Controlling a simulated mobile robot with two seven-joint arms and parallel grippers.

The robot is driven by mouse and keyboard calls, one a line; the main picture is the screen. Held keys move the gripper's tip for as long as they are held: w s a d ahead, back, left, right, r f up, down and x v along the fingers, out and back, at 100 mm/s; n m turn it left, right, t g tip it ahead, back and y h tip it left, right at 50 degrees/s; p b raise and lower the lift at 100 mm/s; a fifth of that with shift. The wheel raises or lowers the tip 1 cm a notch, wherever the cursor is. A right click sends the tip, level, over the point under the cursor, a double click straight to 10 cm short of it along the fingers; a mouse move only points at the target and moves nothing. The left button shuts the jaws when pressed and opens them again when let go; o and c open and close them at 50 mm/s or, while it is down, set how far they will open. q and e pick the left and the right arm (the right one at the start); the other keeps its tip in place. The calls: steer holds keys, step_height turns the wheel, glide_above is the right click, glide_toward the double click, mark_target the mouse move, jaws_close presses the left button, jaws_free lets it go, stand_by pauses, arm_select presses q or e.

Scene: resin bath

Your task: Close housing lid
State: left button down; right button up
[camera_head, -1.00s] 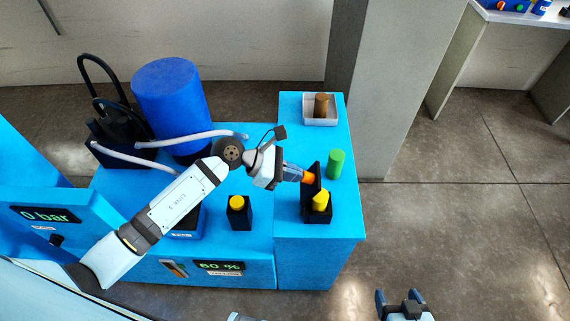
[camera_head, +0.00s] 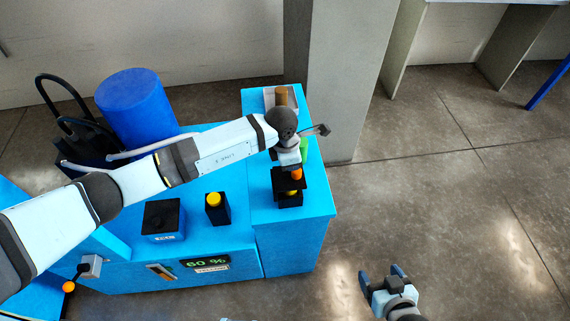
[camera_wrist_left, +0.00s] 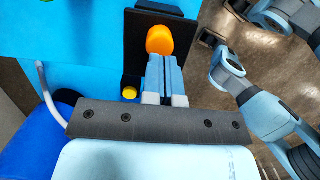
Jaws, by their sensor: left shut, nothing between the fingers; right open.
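The black housing (camera_head: 289,202) stands on the blue bench's right section. Its black lid (camera_head: 282,181) is tilted over it, not flat, and a yellow part (camera_head: 292,193) shows below the lid's edge. The lid carries an orange knob (camera_head: 297,174). In the left wrist view the dark lid (camera_wrist_left: 185,28) and its orange knob (camera_wrist_left: 172,40) lie just beyond my left gripper (camera_wrist_left: 167,60). The left fingers are shut and empty, right at the knob; whether they touch it I cannot tell. My right gripper (camera_head: 382,274) is open and empty, away from the bench at the lower right.
A green cylinder (camera_head: 304,150) stands close behind my left gripper. A white tray (camera_head: 268,97) with a brown cylinder (camera_head: 281,96) is at the back. A yellow-capped black block (camera_head: 215,212) stands left of the housing. A large blue drum (camera_head: 142,108) is further left.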

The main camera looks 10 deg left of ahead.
arm_select(q)
steer(key=shift+w+d+f+y+b, duration=0.15)
steer(key=shift+d+f+y+b, duration=0.25)
steer(key=shift+f+b, duration=0.05)
steer(key=shift+d+f+b, duration=0.2)
steer(key=shift+d+b, duration=0.05)
steer(key=shift+b, duration=0.1)
